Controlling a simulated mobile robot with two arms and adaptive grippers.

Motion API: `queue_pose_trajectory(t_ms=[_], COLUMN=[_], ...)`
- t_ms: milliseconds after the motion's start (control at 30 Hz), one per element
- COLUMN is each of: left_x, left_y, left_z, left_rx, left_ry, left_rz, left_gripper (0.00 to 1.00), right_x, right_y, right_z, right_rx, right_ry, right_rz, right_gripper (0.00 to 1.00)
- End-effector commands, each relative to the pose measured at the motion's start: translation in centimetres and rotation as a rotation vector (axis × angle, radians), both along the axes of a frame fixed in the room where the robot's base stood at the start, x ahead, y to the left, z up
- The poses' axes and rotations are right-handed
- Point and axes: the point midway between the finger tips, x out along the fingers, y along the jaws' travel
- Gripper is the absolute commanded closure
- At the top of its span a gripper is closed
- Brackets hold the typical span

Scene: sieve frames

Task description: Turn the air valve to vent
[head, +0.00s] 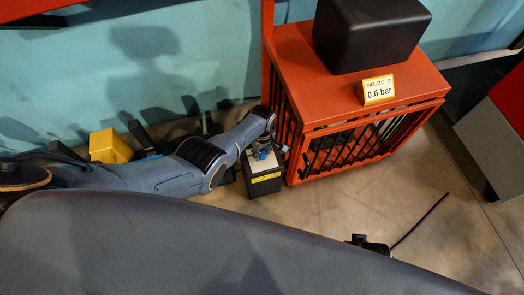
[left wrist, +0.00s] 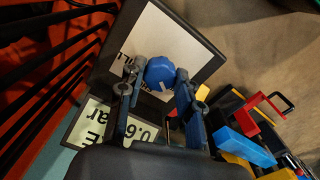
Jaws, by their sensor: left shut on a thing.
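The air valve is a blue knob (left wrist: 160,72) on the pale top plate of a small dark box (head: 264,186). The box stands on the floor beside the orange cage. In the head view the knob shows only as a bit of blue under my left gripper (head: 264,150), which reaches down over it. In the left wrist view the fingers of my left gripper (left wrist: 157,80) are on both sides of the knob, shut on it. A pale mark shows on the knob. Printed letters on the plate are partly hidden by the fingers. My right gripper is not in view.
The orange cage (head: 362,112) with a black block (head: 370,30) and a "0.6 bar" sign (head: 378,90) stands close right of the valve box. A yellow block (head: 110,146) is at the wall. A dark object with a thin rod (head: 372,245) is low right. Floor between is clear.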

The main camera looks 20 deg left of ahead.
Motion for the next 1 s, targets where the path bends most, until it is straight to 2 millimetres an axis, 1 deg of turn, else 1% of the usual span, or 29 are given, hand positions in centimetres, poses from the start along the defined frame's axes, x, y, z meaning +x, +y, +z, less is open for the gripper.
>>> queue_pose_trajectory(t_ms=[200,600,633,667,700,733,1000], left_x=[0.01,0.03,0.03,0.03,0.04,0.04,0.04], left_y=[0.01,0.06,0.06,0.06,0.06,0.06,0.06], left_z=[0.0,0.01,0.01,0.01,0.01,0.01,0.02], left_rx=[0.0,0.001,0.001,0.001,0.001,0.001,0.001], left_ry=[0.0,-0.001,-0.001,-0.001,-0.001,-0.001,-0.001], left_rz=[0.039,0.043,0.043,0.043,0.043,0.043,0.042], left_gripper=[0.97,0.97,0.61,0.55,0.47,0.42,0.42], right_x=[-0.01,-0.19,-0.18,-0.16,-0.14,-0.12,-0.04], right_y=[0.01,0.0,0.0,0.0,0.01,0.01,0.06], right_z=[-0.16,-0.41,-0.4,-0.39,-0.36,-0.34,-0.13], right_rx=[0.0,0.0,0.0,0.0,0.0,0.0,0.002], right_ry=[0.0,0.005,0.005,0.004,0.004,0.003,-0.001], right_rz=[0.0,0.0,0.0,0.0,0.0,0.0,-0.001], right_gripper=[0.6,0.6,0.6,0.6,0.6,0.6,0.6])
